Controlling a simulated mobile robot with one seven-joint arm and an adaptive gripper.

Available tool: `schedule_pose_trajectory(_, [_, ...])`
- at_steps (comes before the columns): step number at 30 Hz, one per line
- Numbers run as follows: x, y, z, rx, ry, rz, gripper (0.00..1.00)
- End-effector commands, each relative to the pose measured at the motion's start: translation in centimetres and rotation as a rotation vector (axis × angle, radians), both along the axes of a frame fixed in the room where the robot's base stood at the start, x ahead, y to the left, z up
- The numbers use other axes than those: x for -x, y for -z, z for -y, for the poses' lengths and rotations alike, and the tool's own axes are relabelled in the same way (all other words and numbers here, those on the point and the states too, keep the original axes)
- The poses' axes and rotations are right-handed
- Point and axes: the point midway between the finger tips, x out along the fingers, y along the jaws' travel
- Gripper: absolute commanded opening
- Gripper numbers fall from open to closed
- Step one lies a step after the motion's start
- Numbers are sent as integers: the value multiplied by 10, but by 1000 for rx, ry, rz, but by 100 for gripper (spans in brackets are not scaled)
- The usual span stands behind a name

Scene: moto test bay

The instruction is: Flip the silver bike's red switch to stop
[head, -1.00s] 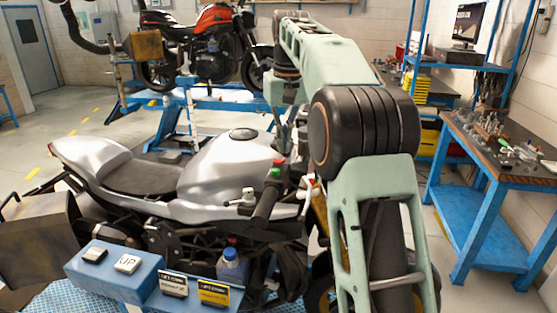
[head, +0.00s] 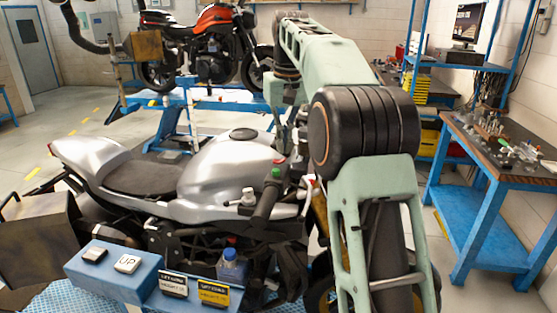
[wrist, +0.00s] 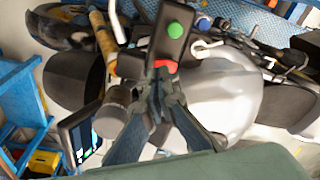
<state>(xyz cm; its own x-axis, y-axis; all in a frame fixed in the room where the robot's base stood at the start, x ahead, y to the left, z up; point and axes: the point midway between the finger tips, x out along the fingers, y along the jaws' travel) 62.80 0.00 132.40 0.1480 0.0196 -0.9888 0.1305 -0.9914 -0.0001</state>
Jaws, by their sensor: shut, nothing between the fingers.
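The silver bike (head: 215,165) stands in the middle of the head view, its near handlebar grip pointing toward me. On the switch block of that handlebar are a red switch (head: 279,161) and a green button (head: 276,172). In the wrist view the red switch (wrist: 165,65) is right at the fingertips of my gripper (wrist: 160,82), with the green button (wrist: 175,30) beyond it. My gripper is shut and empty. The fingertips overlap the switch's near edge; I cannot tell whether they touch it.
A blue control box (head: 115,272) with an UP button and signs stands at the front left, beside a blue bottle (head: 231,266). A red bike (head: 205,40) is on a lift behind. A workbench with tools (head: 500,140) stands at the right. Floor at left is clear.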

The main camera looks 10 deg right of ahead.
Motion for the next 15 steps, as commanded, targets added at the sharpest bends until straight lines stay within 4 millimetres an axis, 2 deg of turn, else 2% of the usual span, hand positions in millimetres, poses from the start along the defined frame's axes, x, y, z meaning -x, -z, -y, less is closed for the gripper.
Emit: schedule_pose_trajectory(15, [0, 8, 0, 0, 0, 1, 0])
